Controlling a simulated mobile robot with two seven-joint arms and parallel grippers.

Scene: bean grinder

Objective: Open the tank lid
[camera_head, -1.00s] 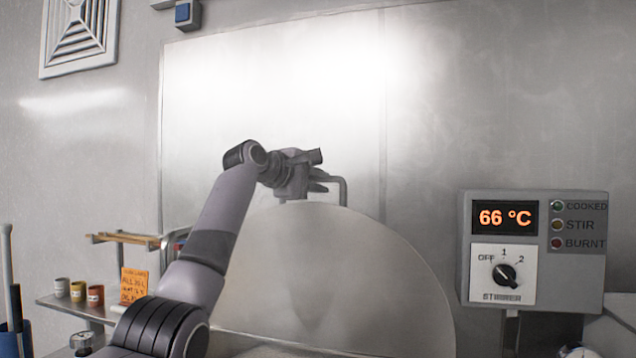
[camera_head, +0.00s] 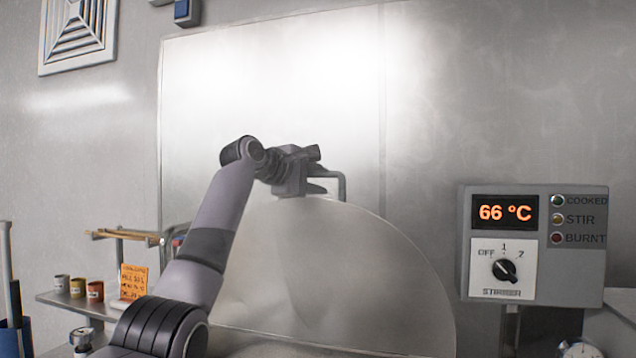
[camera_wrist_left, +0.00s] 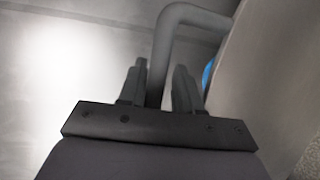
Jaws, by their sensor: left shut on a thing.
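The tank lid (camera_head: 340,270) is a large grey half-round metal plate in the head view, standing raised and tilted up in front of the wall. Its bar handle (camera_head: 343,186) sticks up at the top edge. My left gripper (camera_head: 318,190) is at that handle. In the left wrist view the two fingers (camera_wrist_left: 160,85) stand on either side of the grey handle bar (camera_wrist_left: 165,50), shut on it. The lid's face (camera_wrist_left: 275,70) fills the right of that view. My right gripper is not in view.
A control box (camera_head: 535,245) reading 66 °C, with a knob, is on the right. A shelf (camera_head: 75,303) with small cups (camera_head: 78,287) and an orange note (camera_head: 133,281) is at the lower left. The wall panel (camera_head: 270,80) behind the lid is bare.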

